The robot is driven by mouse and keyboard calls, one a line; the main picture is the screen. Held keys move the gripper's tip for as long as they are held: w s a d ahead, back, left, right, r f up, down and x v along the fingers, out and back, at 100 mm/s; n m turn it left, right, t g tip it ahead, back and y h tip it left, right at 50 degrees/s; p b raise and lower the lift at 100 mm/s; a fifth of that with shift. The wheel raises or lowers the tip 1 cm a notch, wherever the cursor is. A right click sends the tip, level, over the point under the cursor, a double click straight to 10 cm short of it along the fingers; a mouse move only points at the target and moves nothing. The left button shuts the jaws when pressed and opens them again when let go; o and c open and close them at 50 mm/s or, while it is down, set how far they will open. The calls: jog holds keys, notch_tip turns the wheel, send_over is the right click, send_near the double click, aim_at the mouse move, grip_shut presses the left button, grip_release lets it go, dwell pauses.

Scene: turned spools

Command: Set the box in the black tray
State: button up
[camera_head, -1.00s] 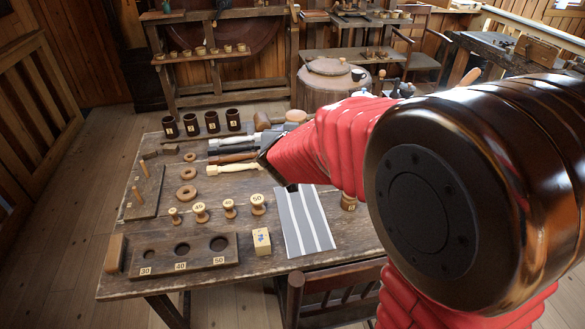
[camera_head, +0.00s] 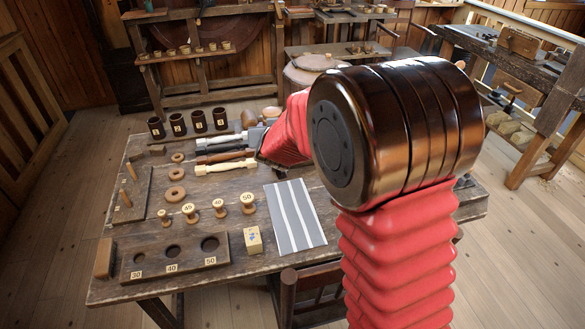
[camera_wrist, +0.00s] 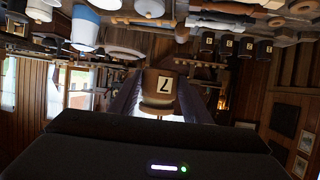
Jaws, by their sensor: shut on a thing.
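A small pale wooden box (camera_head: 254,240) with a blue mark stands near the table's front edge in the head view, just left of a grey striped mat (camera_head: 281,222). I cannot make out a black tray in either view. My gripper (camera_wrist: 163,98) shows in the wrist view, shut on a brown wooden thing (camera_wrist: 151,77) with a pale label bearing a dark character. The thing's full shape is hidden between the jaws. In the head view my arm hides the gripper and what it holds.
A dark board with round holes (camera_head: 222,244) lies at the table's front left, with several small spools (camera_head: 190,212) behind it. Dark numbered cups (camera_head: 199,121) stand at the back. Chisels (camera_head: 215,167) lie left of my arm. A chair (camera_head: 312,294) stands at the front edge.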

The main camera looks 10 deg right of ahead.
jog(key=w+a+f+n+y, duration=0.1)
jog(key=w+f+n+y, duration=0.1)
jog(key=w+f, duration=0.4)
jog(key=n+y, duration=0.2)
send_over(264, 181)
notch_tip(264, 181, down, 9)
jog(key=shift+f+y, duration=0.3)
jog(key=shift+f, duration=0.1)
jog(key=shift+f, duration=3)
jog(key=shift+f, duration=1.9)
jog(key=shift+f, duration=0.2)
jog(key=o, duration=0.8)
